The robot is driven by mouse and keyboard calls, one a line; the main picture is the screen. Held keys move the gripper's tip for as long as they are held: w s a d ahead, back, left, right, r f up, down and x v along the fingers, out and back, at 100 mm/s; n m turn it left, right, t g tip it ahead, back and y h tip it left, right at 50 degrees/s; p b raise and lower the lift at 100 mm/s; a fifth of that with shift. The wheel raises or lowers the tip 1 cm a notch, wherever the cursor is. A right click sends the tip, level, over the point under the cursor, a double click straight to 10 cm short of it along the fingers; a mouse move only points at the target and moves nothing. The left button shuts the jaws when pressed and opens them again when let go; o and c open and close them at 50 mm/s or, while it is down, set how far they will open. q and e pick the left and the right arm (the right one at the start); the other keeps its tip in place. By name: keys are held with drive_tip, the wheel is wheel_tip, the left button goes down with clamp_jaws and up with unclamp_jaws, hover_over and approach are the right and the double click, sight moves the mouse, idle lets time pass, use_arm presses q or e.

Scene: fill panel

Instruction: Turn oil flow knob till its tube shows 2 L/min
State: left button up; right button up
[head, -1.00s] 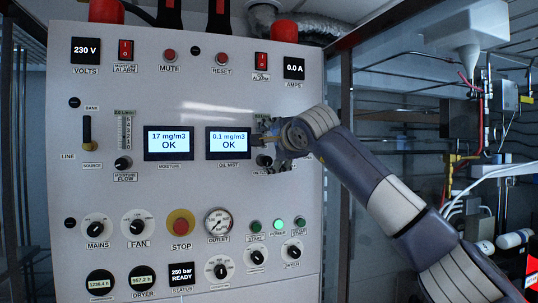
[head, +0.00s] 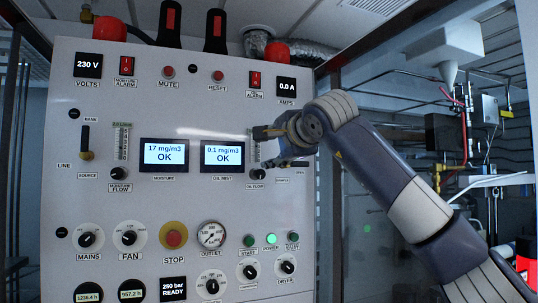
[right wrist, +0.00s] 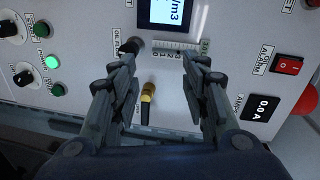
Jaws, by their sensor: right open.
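The oil flow knob (head: 257,174) is a small black round knob at the right of the white panel, beside my right gripper's lower finger. It also shows in the right wrist view (right wrist: 129,46), just beyond the left finger's tip. Its clear tube with a printed scale (right wrist: 178,45) lies beyond the fingertips; its level is too small to read. In the head view the gripper partly covers this tube. My right gripper (head: 264,148) is open and empty in front of the panel; its spread fingers show in the wrist view (right wrist: 163,68). My left gripper is out of view.
A brass-tipped lever (right wrist: 148,95) stands out from the panel between my right fingers. The oil mist display (head: 222,155) is left of the gripper, the oil alarm switch (head: 255,80) above it. The moisture flow knob (head: 118,173) is farther left.

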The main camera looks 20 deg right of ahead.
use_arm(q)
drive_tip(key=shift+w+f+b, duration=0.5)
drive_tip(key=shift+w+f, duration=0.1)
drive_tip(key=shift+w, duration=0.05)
use_arm(e)
drive_tip(key=s, duration=0.3)
drive_tip(key=shift+s+r, duration=0.1)
drive_tip(key=shift+s, duration=0.05)
